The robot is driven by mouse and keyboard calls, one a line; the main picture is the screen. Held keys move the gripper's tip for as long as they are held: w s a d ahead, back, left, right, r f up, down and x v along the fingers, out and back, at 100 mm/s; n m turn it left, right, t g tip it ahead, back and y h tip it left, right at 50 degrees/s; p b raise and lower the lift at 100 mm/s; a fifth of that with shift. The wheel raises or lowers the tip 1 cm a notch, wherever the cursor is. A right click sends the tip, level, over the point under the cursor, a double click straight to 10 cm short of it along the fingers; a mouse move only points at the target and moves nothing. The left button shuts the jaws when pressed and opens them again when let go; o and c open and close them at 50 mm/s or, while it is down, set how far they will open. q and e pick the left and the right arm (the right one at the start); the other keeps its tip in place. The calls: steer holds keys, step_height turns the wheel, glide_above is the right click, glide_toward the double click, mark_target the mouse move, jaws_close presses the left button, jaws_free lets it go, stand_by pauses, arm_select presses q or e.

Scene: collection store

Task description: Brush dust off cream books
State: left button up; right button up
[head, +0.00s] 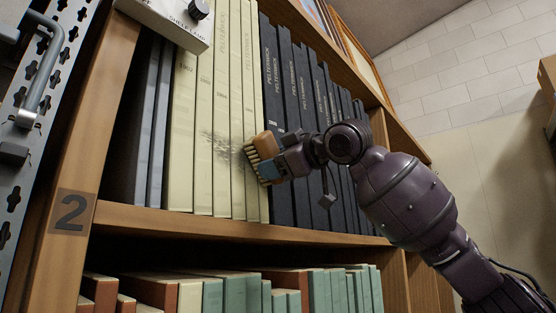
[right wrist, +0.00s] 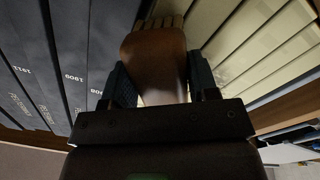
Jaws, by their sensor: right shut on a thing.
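The cream books (head: 205,120) stand upright in a row on the shelf in the head view. A grey smudge of dust shows on their spines, left of the brush. My right gripper (head: 283,158) is shut on a brush (head: 266,145) with a brown wooden back and pale bristles. The bristles are at the spines of the rightmost cream books; I cannot tell whether they touch. In the right wrist view the brush (right wrist: 155,58) sits between the two fingers, with cream books (right wrist: 250,40) to its right. My left gripper is not in view.
Dark books (head: 300,90) stand right of the cream ones, and grey-blue books (head: 152,125) stand left. A white box with a black knob (head: 172,20) hangs at the top. The shelf board (head: 220,227) runs below, with green and brown books (head: 210,292) under it.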

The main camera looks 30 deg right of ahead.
steer(key=shift+w+a, duration=0.1)
steer(key=shift+a, duration=0.15)
steer(key=shift+c, duration=0.2)
steer(key=shift+s+a, duration=0.4)
steer(key=shift+a, duration=0.35)
steer(key=shift+s+a, duration=0.6)
steer(key=shift+a, duration=1.2)
steer(key=shift+s+a, duration=0.65)
steer(key=shift+a, duration=1.1)
steer(key=shift+s+a, duration=0.6)
steer(key=shift+a, duration=1.2)
steer(key=shift+s+a+r, duration=0.1)
steer(key=shift+s+a, duration=0.15)
steer(key=shift+a, duration=0.45)
steer(key=shift+r, duration=0.25)
steer(key=shift+w+d, duration=0.8)
steer(key=shift+d, duration=1.4)
steer(key=shift+w+d, duration=0.85)
steer(key=shift+d, duration=1.35)
steer(key=shift+w+d, duration=0.8)
steer(key=shift+d, duration=1.4)
steer(key=shift+d, duration=0.15)
